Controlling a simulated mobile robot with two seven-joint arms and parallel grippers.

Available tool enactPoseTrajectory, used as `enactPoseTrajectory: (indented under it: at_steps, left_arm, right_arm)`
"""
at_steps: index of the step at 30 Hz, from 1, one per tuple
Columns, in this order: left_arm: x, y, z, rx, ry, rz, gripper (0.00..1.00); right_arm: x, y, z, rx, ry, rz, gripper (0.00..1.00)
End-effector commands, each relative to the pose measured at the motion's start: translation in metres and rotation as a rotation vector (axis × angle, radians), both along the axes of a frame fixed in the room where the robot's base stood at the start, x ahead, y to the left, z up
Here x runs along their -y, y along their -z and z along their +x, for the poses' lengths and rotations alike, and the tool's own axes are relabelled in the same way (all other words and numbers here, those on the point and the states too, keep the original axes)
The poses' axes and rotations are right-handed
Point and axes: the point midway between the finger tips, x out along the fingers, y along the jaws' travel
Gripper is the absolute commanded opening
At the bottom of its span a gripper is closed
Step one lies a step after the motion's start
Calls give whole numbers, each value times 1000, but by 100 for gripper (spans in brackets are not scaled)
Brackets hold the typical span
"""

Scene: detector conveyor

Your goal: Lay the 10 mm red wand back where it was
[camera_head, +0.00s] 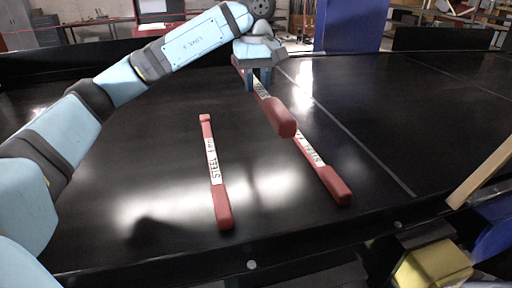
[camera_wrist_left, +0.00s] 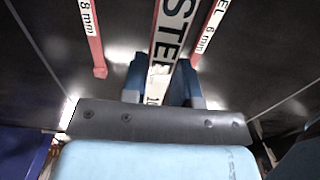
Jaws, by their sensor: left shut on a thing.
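My left gripper (camera_head: 258,84) is shut on the middle of a red wand (camera_head: 283,117) with a white label. It holds the wand above the black belt, tilted in the picture. In the left wrist view the held wand (camera_wrist_left: 170,40) reads STEEL and the start of a number, partly hidden by the gripper (camera_wrist_left: 162,82). A second wand (camera_head: 221,205) lies on the belt to the left; its label looks like the 6 mm one in the wrist view (camera_wrist_left: 208,28). A third wand (camera_head: 335,183), apparently the 8 mm one (camera_wrist_left: 88,20), lies to the right, partly hidden behind the held wand.
The black belt (camera_head: 130,185) has bare room between the left wand and the held one. A dark raised rail (camera_head: 300,255) runs along its near side. A yellow block (camera_head: 435,265) sits at the lower right, and a blue post (camera_head: 350,25) stands behind.

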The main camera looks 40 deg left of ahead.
Motion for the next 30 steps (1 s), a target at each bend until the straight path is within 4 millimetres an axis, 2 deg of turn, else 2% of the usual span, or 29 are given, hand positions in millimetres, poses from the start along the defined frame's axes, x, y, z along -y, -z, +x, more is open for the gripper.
enactPoseTrajectory:
  at_steps: [1, 10, 18, 26, 30]
  left_arm:
    - [0, 13, 0, -6, 1, 0, 0]
    - [1, 77, -1, -6, 1, -2, 0]
    - [0, 135, -1, -4, -1, 0, 0]
    - [0, 156, -1, -2, 0, 1, 0]
    - [0, 175, -1, -4, -1, 0, 0]
  right_arm:
    - [0, 2, -1, -3, 0, -1, 43]
    - [1, 8, -3, -10, -2, -3, 43]
    - [3, -7, -2, -3, 0, -6, 43]
    - [4, -11, -1, 1, 6, -6, 43]
    - [4, -16, 0, 1, 6, -6, 43]
